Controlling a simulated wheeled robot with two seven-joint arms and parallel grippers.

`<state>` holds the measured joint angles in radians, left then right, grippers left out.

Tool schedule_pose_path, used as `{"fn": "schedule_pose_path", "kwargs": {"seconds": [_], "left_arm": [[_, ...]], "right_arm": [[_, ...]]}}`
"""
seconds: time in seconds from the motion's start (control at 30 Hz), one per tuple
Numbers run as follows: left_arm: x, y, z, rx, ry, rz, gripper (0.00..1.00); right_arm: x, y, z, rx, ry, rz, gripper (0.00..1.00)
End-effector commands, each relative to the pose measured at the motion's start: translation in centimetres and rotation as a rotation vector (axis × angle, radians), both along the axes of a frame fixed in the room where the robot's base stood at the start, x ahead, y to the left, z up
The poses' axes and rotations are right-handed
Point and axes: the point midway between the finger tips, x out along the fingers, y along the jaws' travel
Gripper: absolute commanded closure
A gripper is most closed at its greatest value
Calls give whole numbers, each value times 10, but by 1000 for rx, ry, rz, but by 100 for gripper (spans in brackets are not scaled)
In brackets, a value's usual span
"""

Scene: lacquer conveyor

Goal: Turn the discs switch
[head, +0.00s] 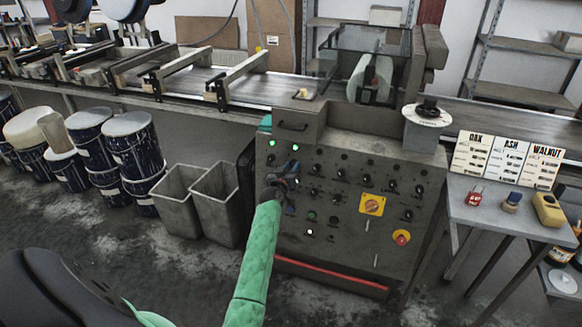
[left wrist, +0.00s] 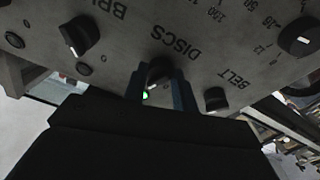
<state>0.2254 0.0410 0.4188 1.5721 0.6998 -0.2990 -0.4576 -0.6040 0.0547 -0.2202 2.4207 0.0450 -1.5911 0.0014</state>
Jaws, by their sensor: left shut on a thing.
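The discs switch (left wrist: 159,72) is a black knob on the grey control panel (head: 336,240), with the label DISCS beside it, upside down in the left wrist view. My left gripper (head: 282,184) is at the left part of the panel. In the left wrist view its two fingers (left wrist: 158,88) are on either side of the knob, shut on it. The gripper and fingers hide part of the knob, so I cannot tell its pointer's angle. In the head view the gripper covers the switch. My right gripper is in neither view.
Another black knob (left wrist: 79,35) and the belt knob (left wrist: 216,98) sit close to the fingers. The panel has a yellow-backed switch (head: 372,205) and a red button (head: 401,238). Grey bins (head: 215,205) stand left; a side table (head: 500,222) with cards stands right.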

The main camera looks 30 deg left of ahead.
Motion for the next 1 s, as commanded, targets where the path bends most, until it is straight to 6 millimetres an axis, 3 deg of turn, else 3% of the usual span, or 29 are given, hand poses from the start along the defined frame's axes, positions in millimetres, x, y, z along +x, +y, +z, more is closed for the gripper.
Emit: {"fn": "schedule_pose_path", "kwargs": {"seconds": [0.3, 0.57, 1.0], "left_arm": [[0, -1, 2, -165, -38, 31, 95], [0, -2, 1, -268, -63, 50, 95], [1, -3, 3, -480, -114, 90, 95]], "right_arm": [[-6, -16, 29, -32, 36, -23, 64], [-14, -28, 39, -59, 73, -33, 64], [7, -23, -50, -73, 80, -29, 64]]}}
